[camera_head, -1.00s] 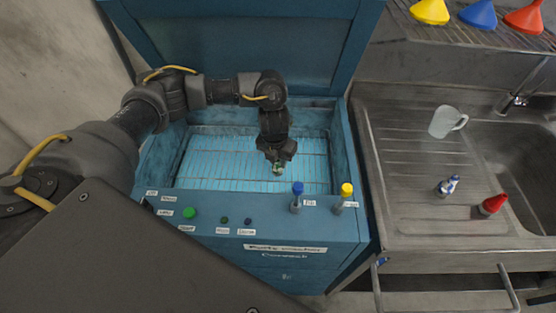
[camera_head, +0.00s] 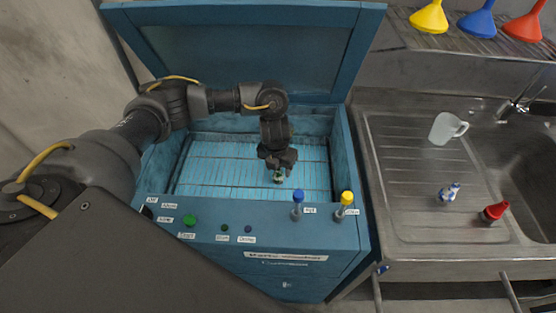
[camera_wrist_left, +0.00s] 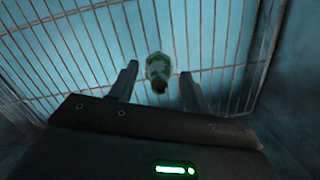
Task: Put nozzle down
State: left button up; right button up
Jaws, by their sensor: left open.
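My left gripper (camera_head: 279,168) reaches down into the open blue washer box, close above its wire grid. It is open. The nozzle (camera_head: 279,176), small and greenish with pale parts, is at its fingertips. In the left wrist view the nozzle (camera_wrist_left: 158,70) stands out between the two spread fingers (camera_wrist_left: 157,84), with a gap on each side, over the wire grid (camera_wrist_left: 60,55). I cannot tell for sure whether it rests on the grid. My right gripper is not in view.
The blue washer (camera_head: 165,235) has an open lid (camera_head: 240,50) behind, side walls around the grid, and blue (camera_head: 297,197) and yellow (camera_head: 346,198) topped knobs in front. A sink counter (camera_head: 400,225) at right bears a jug (camera_head: 445,128), a blue-white bottle (camera_head: 449,192) and a red item (camera_head: 494,211).

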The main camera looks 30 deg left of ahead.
aim_at(277, 174)
pick_arm(q)
notch_tip(277, 174, up, 12)
jog(key=s, duration=0.1)
jog(key=shift+s+p, duration=0.25)
jog(key=shift+p, duration=0.05)
jog(key=shift+f, duration=0.15)
